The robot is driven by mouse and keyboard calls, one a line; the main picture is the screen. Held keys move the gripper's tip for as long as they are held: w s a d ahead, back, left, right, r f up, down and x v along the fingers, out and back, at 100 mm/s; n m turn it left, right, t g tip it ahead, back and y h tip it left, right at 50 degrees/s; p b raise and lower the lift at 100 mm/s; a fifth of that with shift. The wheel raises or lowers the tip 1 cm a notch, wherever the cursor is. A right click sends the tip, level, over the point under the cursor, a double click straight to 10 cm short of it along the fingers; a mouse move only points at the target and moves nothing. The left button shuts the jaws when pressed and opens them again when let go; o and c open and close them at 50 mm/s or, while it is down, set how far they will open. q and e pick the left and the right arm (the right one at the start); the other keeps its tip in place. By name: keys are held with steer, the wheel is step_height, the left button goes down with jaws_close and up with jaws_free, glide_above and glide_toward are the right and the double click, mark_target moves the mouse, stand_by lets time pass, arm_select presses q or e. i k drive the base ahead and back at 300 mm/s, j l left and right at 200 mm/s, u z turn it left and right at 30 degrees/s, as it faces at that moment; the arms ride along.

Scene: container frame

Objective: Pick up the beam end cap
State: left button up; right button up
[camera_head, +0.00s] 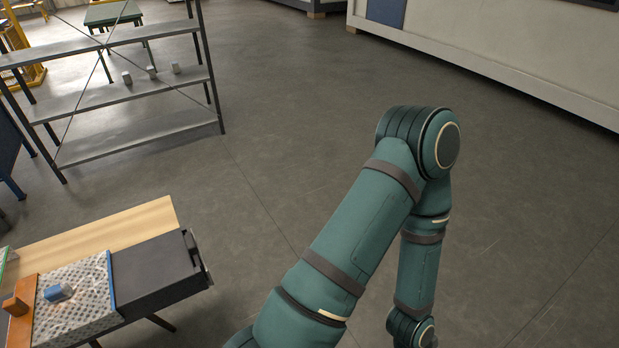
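I cannot tell for sure which object is the beam end cap. A small blue and grey block (59,292) lies on a speckled grey panel (75,318) on the wooden table at the lower left. A small orange block (15,304) sits at the left edge of the picture. Several small grey pieces (127,78) stand on the middle shelf of a metal rack. One of my teal arms crosses the centre and bends down to the right. Neither gripper shows in the frame.
The wooden table (130,222) carries a dark box (155,275) at its right end. The metal shelf rack (130,135) stands behind it. A long pale cabinet (500,45) runs along the upper right. The grey floor (290,90) between is clear.

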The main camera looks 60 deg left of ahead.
mark_target(190, 241)
steer(key=i+u, duration=0.1)
steer(key=u, duration=0.35)
steer(key=i+u, duration=0.1)
steer(key=u, duration=0.35)
steer(key=i+l+u, duration=0.1)
steer(key=u, duration=1.95)
